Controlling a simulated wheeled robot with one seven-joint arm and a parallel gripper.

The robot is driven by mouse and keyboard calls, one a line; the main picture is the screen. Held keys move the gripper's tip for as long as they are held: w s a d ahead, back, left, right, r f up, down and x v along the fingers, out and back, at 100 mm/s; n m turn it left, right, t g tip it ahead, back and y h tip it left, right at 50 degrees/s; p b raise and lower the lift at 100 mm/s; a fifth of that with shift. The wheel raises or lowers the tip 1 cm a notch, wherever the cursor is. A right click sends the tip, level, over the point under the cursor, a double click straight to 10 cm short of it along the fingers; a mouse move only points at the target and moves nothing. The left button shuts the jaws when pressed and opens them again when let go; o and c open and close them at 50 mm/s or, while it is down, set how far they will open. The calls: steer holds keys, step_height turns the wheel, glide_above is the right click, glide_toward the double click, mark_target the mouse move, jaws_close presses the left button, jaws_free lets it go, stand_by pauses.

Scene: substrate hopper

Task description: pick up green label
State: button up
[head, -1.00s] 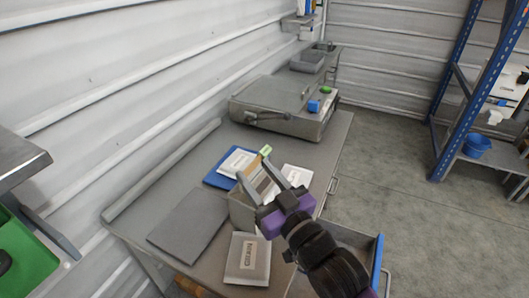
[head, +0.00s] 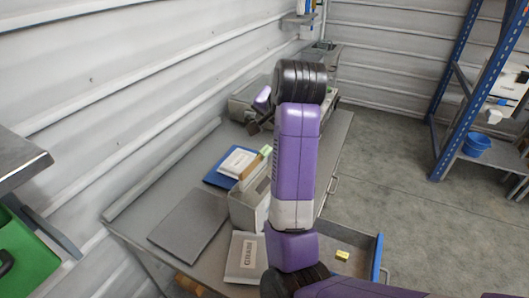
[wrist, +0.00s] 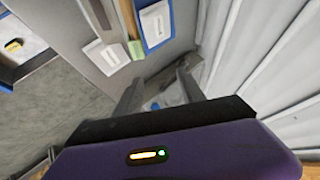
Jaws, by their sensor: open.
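A small green piece (head: 266,150) tops the tan cards in a grey holder on the bench. It also shows in the wrist view (wrist: 136,49), beyond the fingers. I cannot tell whether it is a label. The grey metal case (head: 241,103) at the back of the bench is mostly hidden by my arm, including the spot where a small green item sat earlier. My gripper (wrist: 160,80) is open and empty, its fingers apart over the case area. A small blue patch (wrist: 155,106) shows between the fingers.
A blue tray (head: 217,180) with a white packet lies left of the grey holder (head: 245,208). A dark flat board (head: 188,225) and another white packet (head: 240,258) lie nearer. An open drawer with a yellow item (head: 342,255) sticks out right. A blue-framed shelf stands right.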

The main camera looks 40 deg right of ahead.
mark_target(266, 150)
steer(key=shift+m+g+y, duration=0.4)
steer(key=shift+g+y, duration=0.1)
steer(key=shift+g, duration=0.2)
steer(key=f, duration=0.1)
steer(key=s+a+f, duration=0.1)
steer(key=f, duration=0.2)
steer(key=shift+s+a+f+b, duration=0.2)
steer(key=shift+f+b, duration=0.1)
steer(key=shift+b, duration=0.1)
steer(key=shift+p+x, duration=0.65)
steer(key=shift+x, duration=2.15)
jaws_close()
